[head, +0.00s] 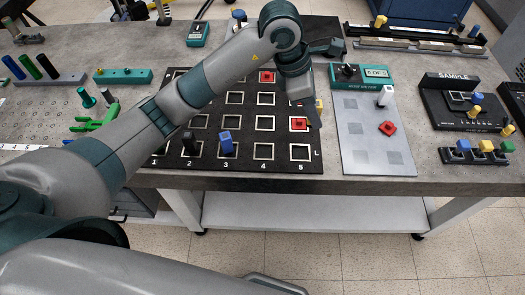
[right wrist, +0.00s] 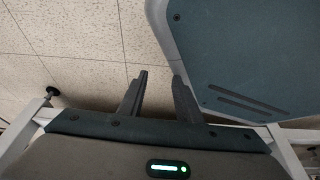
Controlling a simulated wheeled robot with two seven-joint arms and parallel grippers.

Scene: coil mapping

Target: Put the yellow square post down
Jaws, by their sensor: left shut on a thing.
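The yellow square post (head: 319,105) shows only as a small patch beside the fingers of my left gripper (head: 314,118). That gripper is shut on it over the right edge of the black numbered board (head: 282,166), near column 5. The gripper hides most of the post, and I cannot tell whether its foot touches anything. My right gripper (right wrist: 160,90) is open and empty in the right wrist view, above the floor.
A grey plate (head: 375,165) with a white post (head: 386,95) and red piece (head: 388,128) lies right. The SAMPLE stand (head: 450,83) is beyond.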

